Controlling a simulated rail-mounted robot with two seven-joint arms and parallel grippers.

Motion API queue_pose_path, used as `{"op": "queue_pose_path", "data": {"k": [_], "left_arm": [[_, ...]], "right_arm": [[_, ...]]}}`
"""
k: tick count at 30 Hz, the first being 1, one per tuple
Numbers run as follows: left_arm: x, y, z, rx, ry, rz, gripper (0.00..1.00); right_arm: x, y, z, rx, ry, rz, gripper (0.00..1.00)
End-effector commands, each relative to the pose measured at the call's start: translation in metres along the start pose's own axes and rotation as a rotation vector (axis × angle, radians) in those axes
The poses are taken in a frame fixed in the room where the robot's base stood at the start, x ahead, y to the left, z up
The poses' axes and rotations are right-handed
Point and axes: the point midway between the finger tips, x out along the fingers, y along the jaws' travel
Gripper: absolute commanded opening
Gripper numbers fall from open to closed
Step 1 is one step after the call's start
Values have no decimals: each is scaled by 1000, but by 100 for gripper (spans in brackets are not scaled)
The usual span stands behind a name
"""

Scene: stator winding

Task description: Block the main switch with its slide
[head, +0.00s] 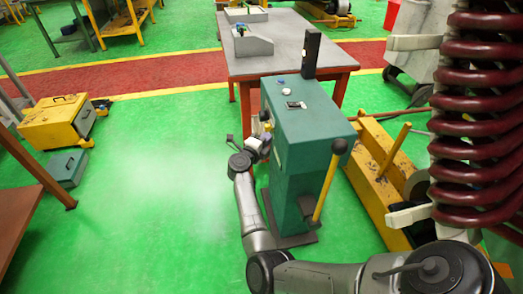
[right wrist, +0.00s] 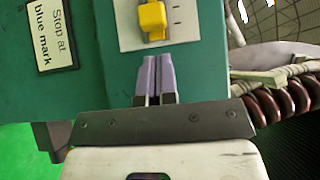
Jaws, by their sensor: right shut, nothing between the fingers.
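A teal cabinet (head: 312,125) stands at the end of the grey table. In the right wrist view, a yellow knob-like part (right wrist: 152,20) sits on a white plate (right wrist: 128,32) with short dark marks, on the cabinet's teal face. It may be the main switch or its slide; I cannot tell which. My right gripper (right wrist: 156,60) is shut and empty, its fingertips just below the yellow part in the picture, with a small gap showing. In the head view, my right gripper (head: 265,143) is at the cabinet's left side, partly hidden. My left gripper is not in view.
A "Stop at blue mark" label (right wrist: 53,33) is left of the plate. A black-knobbed yellow lever (head: 327,187) stands at the cabinet's front. Dark red coils (head: 482,110) stand at right. A yellow machine (head: 375,180) is beside the cabinet.

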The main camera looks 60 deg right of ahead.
Motion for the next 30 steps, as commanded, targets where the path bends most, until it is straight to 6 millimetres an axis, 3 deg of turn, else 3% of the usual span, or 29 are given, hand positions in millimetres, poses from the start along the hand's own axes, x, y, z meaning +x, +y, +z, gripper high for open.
{"op": "queue_pose_path", "data": {"k": [6,23,30], "left_arm": [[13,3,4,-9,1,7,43],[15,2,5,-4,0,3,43],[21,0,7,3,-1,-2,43]], "right_arm": [[14,2,14,0,1,1,0],[19,1,20,-1,1,1,0],[33,1,33,1,1,1,0]]}}
